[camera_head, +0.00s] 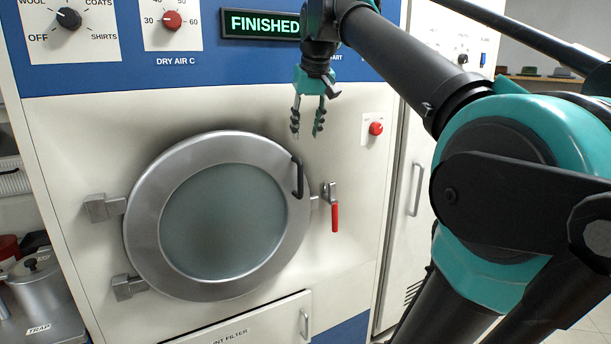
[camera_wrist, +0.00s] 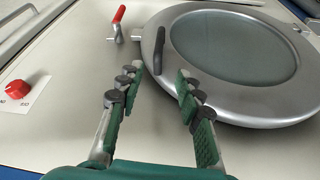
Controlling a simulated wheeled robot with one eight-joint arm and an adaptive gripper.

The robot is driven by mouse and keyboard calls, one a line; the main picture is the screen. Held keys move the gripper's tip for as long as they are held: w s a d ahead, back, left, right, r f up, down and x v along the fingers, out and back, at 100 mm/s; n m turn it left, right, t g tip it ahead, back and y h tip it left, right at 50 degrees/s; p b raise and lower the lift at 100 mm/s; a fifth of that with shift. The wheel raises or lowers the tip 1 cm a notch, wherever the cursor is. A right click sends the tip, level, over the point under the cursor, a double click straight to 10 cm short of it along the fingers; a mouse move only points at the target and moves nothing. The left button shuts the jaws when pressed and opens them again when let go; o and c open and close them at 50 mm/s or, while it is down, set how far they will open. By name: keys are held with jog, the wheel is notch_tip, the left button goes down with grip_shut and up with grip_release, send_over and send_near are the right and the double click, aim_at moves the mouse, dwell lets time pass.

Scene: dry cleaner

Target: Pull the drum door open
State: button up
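The round drum door (camera_head: 145,225) has a grey metal ring and a dark glass window. It looks shut against the white machine front. A black handle (camera_head: 298,178) is on the ring's upper right; in the wrist view the same handle (camera_wrist: 160,50) lies beyond the gap between my fingers. A latch with a red lever (camera_head: 335,217) is right of the door, its lever hanging down; the lever also shows in the wrist view (camera_wrist: 119,14). My gripper (camera_head: 309,134) is open and empty, pointing down above the handle and apart from it. Its fingers show in the wrist view (camera_wrist: 160,82).
Two hinges (camera_head: 105,207) are on the door's left. A red button (camera_head: 376,128) is right of my gripper. A display (camera_head: 262,24) reads FINISHED. A filter panel (camera_head: 250,325) lies below the door. A metal pot (camera_head: 40,285) stands at the far left.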

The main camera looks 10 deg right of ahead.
aim_at(301, 169)
jog(key=x, duration=1.5)
jog(key=shift+w+f, duration=0.25)
jog(key=shift+f, duration=0.1)
grip_shut()
